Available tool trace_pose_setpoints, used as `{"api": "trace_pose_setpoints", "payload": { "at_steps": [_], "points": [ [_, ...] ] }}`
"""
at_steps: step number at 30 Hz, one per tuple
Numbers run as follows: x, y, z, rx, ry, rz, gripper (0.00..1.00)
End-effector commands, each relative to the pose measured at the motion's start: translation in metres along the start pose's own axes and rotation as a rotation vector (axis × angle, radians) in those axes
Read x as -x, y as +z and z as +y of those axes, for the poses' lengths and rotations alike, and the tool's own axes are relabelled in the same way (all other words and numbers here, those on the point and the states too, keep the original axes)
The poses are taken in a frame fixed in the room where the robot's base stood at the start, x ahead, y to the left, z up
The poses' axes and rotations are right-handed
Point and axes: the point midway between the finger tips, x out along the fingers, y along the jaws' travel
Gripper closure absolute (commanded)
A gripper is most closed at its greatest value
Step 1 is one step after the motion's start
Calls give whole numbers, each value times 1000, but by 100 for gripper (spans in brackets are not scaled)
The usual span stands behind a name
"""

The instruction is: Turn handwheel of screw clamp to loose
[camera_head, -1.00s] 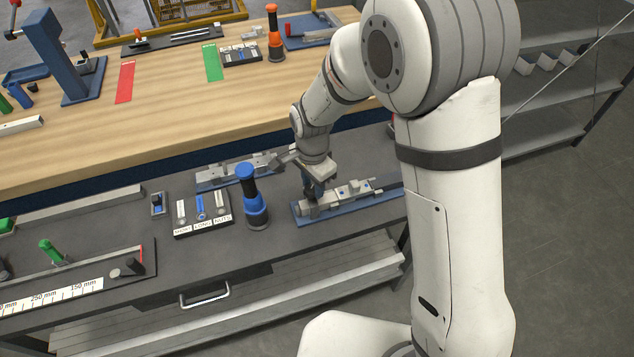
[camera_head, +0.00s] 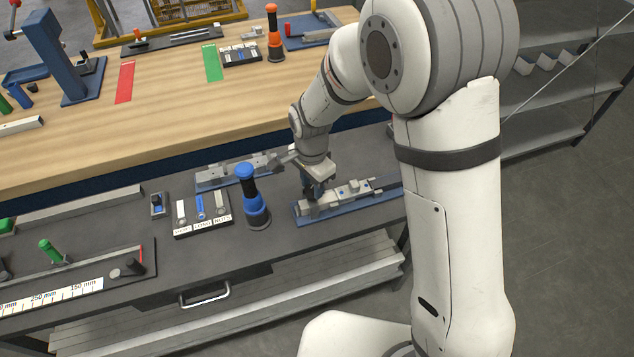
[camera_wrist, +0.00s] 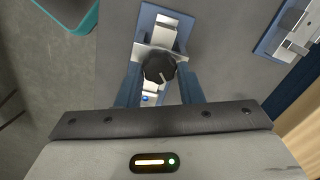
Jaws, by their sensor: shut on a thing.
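The screw clamp (camera_head: 350,194) is a grey metal fixture on a blue base plate, on the dark bench near its right end. Its handwheel (camera_wrist: 158,68) is a dark knob with a pale pointer line, seen from above in the wrist view. My gripper (camera_head: 313,190) is at the left end of the clamp. In the wrist view its two blue fingers (camera_wrist: 158,84) stand on both sides of the knob and are shut on it. In the head view the knob is hidden by my gripper.
A blue-topped post (camera_head: 252,197) stands just left of the clamp. A labelled tray (camera_head: 202,224) lies further left. A second similar fixture (camera_head: 225,174) sits behind, also at the right edge of the wrist view (camera_wrist: 297,38). The wooden table (camera_head: 170,105) rises behind.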

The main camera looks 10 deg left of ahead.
Motion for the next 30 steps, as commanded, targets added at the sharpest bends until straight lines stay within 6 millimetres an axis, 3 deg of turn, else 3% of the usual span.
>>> {"api": "trace_pose_setpoints", "payload": {
  "at_steps": [7,8,15,23,30],
  "points": [
    [0,2,-1,1,-3,-2,89],
    [0,2,-1,1,-3,-2,64],
    [0,1,-1,1,-2,-1,45],
    [2,0,-1,0,-2,0,45],
    [35,-1,-2,0,-6,1,45]
  ]
}}
